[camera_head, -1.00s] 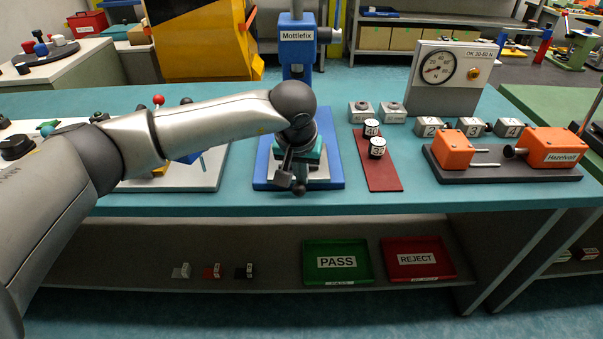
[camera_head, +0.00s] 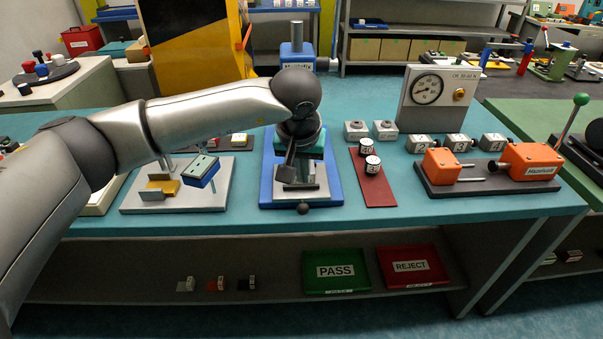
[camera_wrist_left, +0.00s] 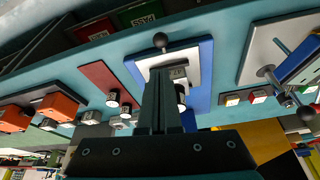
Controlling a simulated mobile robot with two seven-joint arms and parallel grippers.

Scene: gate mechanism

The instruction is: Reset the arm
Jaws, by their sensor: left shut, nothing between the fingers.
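My left gripper (camera_head: 289,168) is shut and empty. It hangs in front of the blue press-like fixture (camera_head: 265,185) on the teal bench, and my wrist hides most of the fixture's middle. A black ball knob (camera_head: 303,208) sticks out at the fixture's front edge, below my fingers in the picture. The left wrist view looks along my closed fingers (camera_wrist_left: 160,88), with the black ball (camera_wrist_left: 160,41) beyond the tips and the blue-edged base (camera_wrist_left: 200,75) behind them. I cannot tell whether the fingers touch the fixture. My right gripper is in neither view.
A grey plate with a blue-and-green block (camera_head: 200,171) stands left of the fixture. Green and red trays sit on the shelf below.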

